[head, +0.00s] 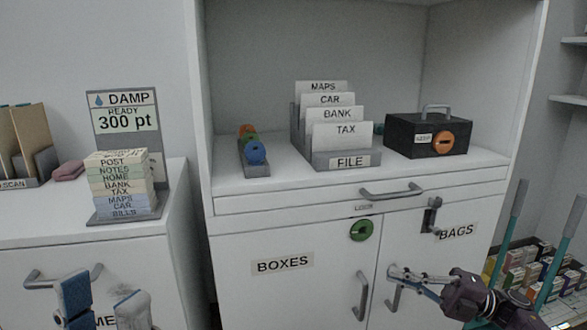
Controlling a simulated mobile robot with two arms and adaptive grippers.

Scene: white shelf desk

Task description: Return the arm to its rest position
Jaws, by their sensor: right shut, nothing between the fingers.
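My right gripper (394,272) comes in from the lower right, in front of the lower cabinet doors. Its fingers are together with nothing between them, and they point left, near the door handles. I cannot tell how far it is from the doors. My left gripper (102,300) shows at the bottom left edge, in front of the left cabinet. Its two fingers, with blue on them, stand apart with nothing seen between them. Both arms are mostly out of the picture.
The shelf holds a file rack (341,160), a black box (425,142) with an orange lock and a tray of coloured discs (257,170). A drawer handle (391,191) and door handle (361,294) stick out. A labelled stack (122,187) stands left. Blue-green poles (510,225) stand right.

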